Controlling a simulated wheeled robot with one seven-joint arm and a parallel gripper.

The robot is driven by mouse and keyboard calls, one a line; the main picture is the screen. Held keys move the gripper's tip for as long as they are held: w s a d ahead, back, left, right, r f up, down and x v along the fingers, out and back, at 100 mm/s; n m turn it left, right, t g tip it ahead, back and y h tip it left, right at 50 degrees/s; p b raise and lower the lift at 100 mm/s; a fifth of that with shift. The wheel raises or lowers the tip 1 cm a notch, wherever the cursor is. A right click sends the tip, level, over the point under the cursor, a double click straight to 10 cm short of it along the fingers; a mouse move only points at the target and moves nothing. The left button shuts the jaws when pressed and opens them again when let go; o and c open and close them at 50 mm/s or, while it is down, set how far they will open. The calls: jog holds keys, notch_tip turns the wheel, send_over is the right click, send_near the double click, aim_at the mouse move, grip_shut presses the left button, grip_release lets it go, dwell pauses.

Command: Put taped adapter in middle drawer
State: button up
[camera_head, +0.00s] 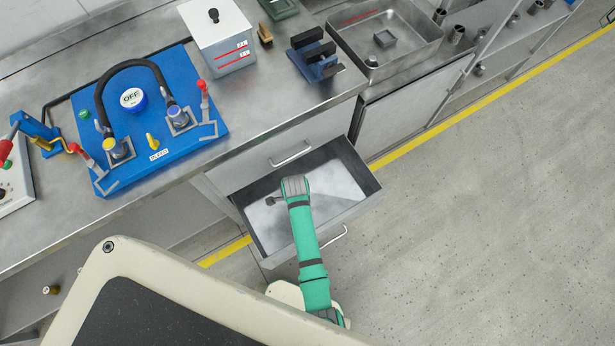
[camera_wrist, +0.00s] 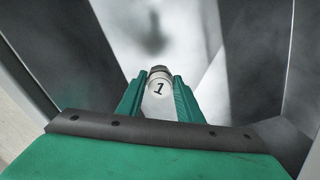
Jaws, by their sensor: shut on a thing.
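My gripper (camera_wrist: 158,80) has green fingers and is shut on a small pale, round adapter marked "1" (camera_wrist: 160,90), with a darker metal end, in the wrist view. The open drawer (camera_head: 361,184) lies under my arm in the head view, below a closed drawer front (camera_head: 272,153) with a handle. Its light floor and dark walls also show in the wrist view (camera_wrist: 262,50). The adapter is held over the drawer's floor, with a blurred dark patch beyond it.
On the bench above stand a blue pump board (camera_head: 150,125), a white box (camera_head: 217,40), a blue rack with black blocks (camera_head: 315,55) and a metal tray (camera_head: 385,42). A small brass-coloured part (camera_head: 50,290) lies at lower left. The floor at right is clear.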

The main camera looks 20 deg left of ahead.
jog(key=w+f, duration=0.1)
jog(key=f, duration=0.1)
jog(key=w+d+f, duration=0.1)
jog(key=w+f, duration=0.1)
jog(key=w+d+f, duration=0.1)
jog(key=w+f, duration=0.1)
jog(key=shift+w+d+f, duration=0.1)
jog(key=shift+w+f, duration=0.05)
jog(key=shift+f, duration=1.5)
jog(key=shift+d, duration=0.1)
jog(key=shift+f, duration=0.15)
jog(key=o, duration=1.1)
jog(key=shift+o, duration=0.4)
notch_tip(320, 180, up, 12)
jog(key=shift+r, duration=0.2)
